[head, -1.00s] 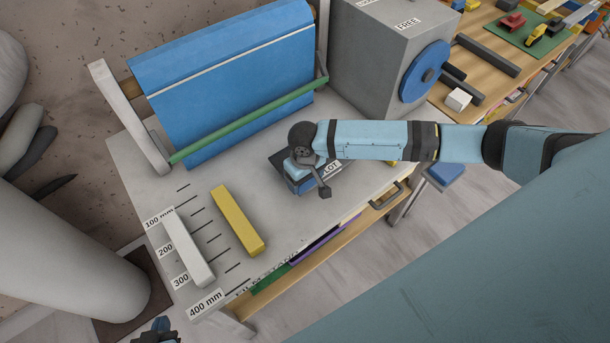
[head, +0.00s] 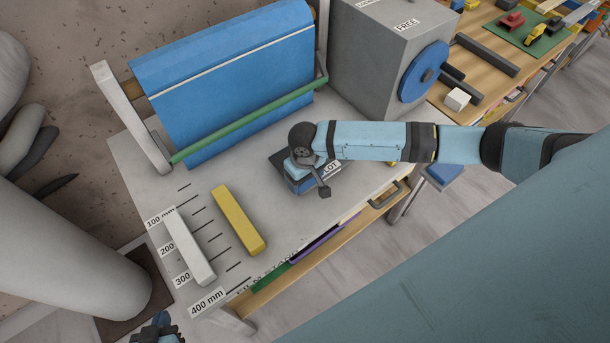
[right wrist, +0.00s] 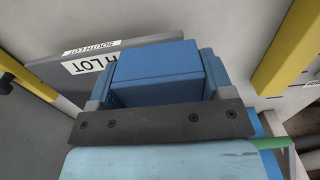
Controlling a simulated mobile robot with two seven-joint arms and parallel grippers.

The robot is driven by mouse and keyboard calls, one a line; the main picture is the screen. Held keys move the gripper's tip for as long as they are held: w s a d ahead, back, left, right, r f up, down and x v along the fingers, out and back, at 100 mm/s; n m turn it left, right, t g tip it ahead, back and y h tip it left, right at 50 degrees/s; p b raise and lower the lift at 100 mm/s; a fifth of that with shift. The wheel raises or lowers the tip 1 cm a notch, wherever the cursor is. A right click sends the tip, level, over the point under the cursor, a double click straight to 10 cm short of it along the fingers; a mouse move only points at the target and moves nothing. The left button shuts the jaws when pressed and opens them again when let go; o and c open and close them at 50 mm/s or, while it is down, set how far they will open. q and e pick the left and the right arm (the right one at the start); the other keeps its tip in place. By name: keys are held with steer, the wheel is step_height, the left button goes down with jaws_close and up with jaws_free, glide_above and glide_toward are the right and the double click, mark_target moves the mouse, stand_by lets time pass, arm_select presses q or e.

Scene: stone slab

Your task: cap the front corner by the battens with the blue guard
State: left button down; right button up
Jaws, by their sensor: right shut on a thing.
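My right gripper (head: 303,184) is over the grey slab (head: 285,225), by a dark plate (head: 283,160) with a white label. It is shut on the blue guard (right wrist: 158,68), which shows as a blue block between the fingers in the right wrist view. The arm hides much of the guard in the head view. A yellow batten (head: 238,219) and a white batten (head: 190,247) lie side by side near the slab's front left corner, by the 400 mm label. My left gripper (head: 157,330) is only partly in view at the bottom edge; its jaws are unclear.
A blue roll (head: 225,75) with a green bar (head: 250,120) stands at the slab's back. A grey box (head: 365,65) with a blue disc is at back right. A pale column (head: 70,255) stands left. The slab between right gripper and yellow batten is clear.

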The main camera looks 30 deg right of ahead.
arm_select(q)
steer(key=shift+s+f, duration=0.2)
steer(key=shift+s, duration=0.05)
arm_select(e)
steer(key=shift+f, duration=0.4)
arm_select(q)
steer(key=shift+s+f, duration=0.2)
steer(key=shift+s, duration=0.05)
arm_select(e)
steer(key=shift+f, duration=0.3)
arm_select(q)
steer(key=shift+w, duration=0.1)
arm_select(e)
steer(key=shift+f, duration=0.35)
arm_select(q)
steer(key=shift+w, duration=0.1)
arm_select(e)
steer(key=shift+f, duration=0.1)
steer(key=shift+f+b, duration=0.2)
steer(key=shift+b, duration=0.1)
steer(key=o, duration=0.8)
arm_select(q)
steer(key=shift+w+r, duration=0.1)
steer(key=shift+w, duration=0.15)
arm_select(e)
steer(key=shift+o, duration=0.6)
